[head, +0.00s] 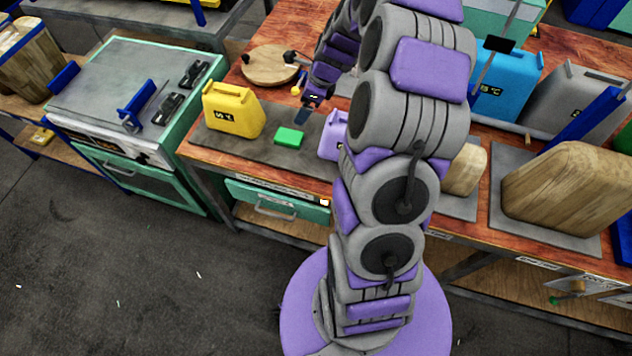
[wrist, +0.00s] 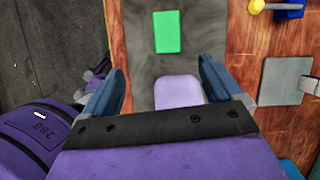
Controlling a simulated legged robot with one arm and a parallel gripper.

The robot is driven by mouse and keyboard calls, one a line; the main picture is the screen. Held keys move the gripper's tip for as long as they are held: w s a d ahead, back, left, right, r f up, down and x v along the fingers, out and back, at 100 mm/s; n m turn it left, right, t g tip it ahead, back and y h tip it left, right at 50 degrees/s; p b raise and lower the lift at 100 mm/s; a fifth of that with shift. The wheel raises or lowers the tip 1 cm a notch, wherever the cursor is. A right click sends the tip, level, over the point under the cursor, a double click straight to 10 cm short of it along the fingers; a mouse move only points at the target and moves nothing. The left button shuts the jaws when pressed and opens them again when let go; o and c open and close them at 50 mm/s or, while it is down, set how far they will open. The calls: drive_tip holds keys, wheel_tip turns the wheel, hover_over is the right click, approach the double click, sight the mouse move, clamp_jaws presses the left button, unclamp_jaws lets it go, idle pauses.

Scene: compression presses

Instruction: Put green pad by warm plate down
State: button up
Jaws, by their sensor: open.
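A small flat green pad (head: 289,137) lies on a dark grey mat (head: 262,150) on the wooden bench. In the wrist view the green pad (wrist: 167,32) lies flat ahead of my fingers, beyond their tips. My gripper (head: 303,122) is above the mat, close behind the pad. Its blue fingers are spread, with no contact on the pad visible; it also shows in the wrist view (wrist: 158,82). A lavender object (wrist: 180,91) shows beneath the space between the fingers. I cannot tell which surface is the warm plate.
A yellow canister (head: 233,108) stands left of the pad. A lavender canister (head: 332,137) stands to its right, partly behind my arm. A round wooden board (head: 270,65) lies behind. A teal-framed unit (head: 140,90) stands left, across a gap.

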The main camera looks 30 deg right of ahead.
drive_tip(key=s+a+r+n+g, duration=0.1)
drive_tip(key=s+a+r+n, duration=0.4)
drive_tip(key=s+a+n, duration=0.25)
drive_tip(key=s+a+r+n+g, duration=0.2)
drive_tip(key=s+a+r+n, duration=0.45)
drive_tip(key=a, duration=0.25)
drive_tip(key=s+a+r+n+g+h, duration=0.1)
drive_tip(key=s+n, duration=0.5)
drive_tip(key=s, duration=0.4)
drive_tip(key=s+a+r+n+g+h, duration=0.1)
drive_tip(key=s+a+n+h, duration=0.1)
drive_tip(key=s+n, duration=0.5)
drive_tip(key=s, duration=0.3)
drive_tip(key=shift+d+r, duration=0.1)
drive_tip(key=shift+d, duration=0.05)
